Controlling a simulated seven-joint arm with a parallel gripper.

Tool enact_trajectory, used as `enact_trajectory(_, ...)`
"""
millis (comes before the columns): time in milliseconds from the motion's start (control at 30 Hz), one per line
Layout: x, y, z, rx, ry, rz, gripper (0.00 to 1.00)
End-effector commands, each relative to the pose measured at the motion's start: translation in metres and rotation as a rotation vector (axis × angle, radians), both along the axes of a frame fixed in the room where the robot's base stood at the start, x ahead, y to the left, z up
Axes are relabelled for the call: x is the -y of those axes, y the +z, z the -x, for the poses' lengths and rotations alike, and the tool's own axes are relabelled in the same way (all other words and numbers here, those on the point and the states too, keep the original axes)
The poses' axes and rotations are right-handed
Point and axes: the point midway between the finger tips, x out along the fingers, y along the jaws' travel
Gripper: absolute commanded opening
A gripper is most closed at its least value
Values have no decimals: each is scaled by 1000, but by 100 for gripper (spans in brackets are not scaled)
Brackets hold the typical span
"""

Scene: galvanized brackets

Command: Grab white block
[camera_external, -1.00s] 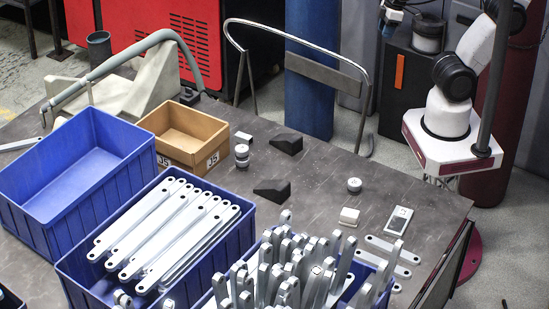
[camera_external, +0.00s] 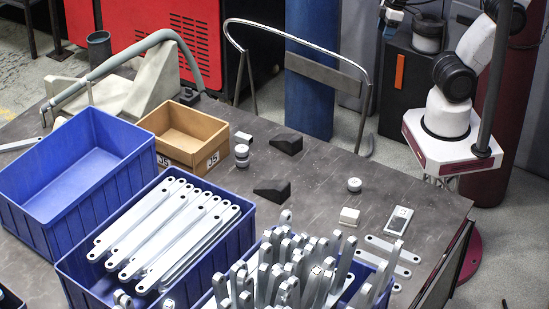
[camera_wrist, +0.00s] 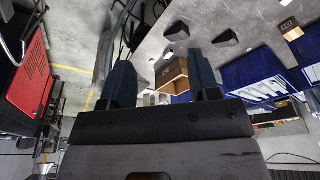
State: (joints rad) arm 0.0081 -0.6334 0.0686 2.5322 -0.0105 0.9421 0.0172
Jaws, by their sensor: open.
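A white block (camera_external: 349,216) sits on the grey table in the external view, left of a white device with a dark screen. In the wrist view, a small pale object (camera_wrist: 168,54) shows near the box, too small to identify surely. My gripper (camera_wrist: 163,82) is open in the wrist view, its two dark fingers apart with nothing held between them. It is high and well away from both blocks.
Black wedges (camera_external: 286,144) (camera_external: 271,189), a round grey-white piece (camera_external: 354,185), the device (camera_external: 398,221) and flat brackets (camera_external: 393,249) lie on the table (camera_external: 320,180). The cardboard box (camera_external: 181,150) and blue bins (camera_external: 35,205) (camera_external: 75,280) stand left and front.

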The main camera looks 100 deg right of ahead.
Motion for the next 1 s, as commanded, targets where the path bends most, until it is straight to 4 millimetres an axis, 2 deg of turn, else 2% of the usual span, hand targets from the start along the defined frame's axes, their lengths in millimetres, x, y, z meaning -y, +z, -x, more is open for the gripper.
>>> enact_trajectory(33,0,0,0,0,0,0,64)
enact_trajectory(100,0,0,0,0,0,0,74)
enact_trajectory(567,-2,-2,-5,-16,27,17,74)
enact_trajectory(767,-9,-10,-23,-68,120,80,74)
enact_trajectory(1000,-29,-28,-59,-164,309,209,74)
